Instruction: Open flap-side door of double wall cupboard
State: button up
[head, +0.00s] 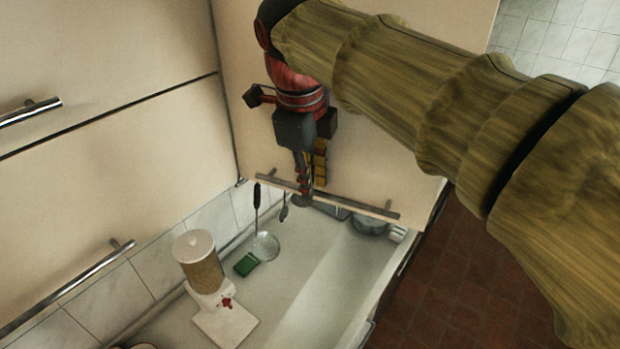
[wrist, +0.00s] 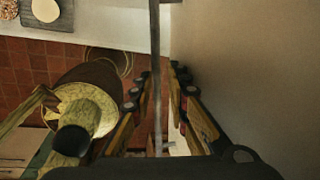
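A cream cupboard door panel (head: 400,135) with a long metal bar handle (head: 355,203) along its lower edge fills the upper middle of the head view. My gripper (head: 307,193) points down at the left part of this handle. In the wrist view, the handle (wrist: 155,50) runs between the two fingers of my gripper (wrist: 157,85). The fingers are apart, one on each side of the bar, with space around it. The panel face (wrist: 240,70) lies on the right there. My arm hides part of the panel in the head view.
Cream fronts with bar handles (head: 70,285) are at the left. Below are a pale counter (head: 335,265), a dispenser (head: 200,262), a skimmer (head: 265,245), a green sponge (head: 246,264) and a pot (head: 370,223). The red tiled floor (head: 460,280) is at the lower right.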

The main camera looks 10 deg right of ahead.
notch_tip(320, 180, up, 12)
jog(key=s+a, duration=0.1)
jog(key=s, duration=0.1)
jog(key=shift+a, duration=0.15)
jog(key=shift+f, duration=0.15)
jog(key=c, duration=0.4)
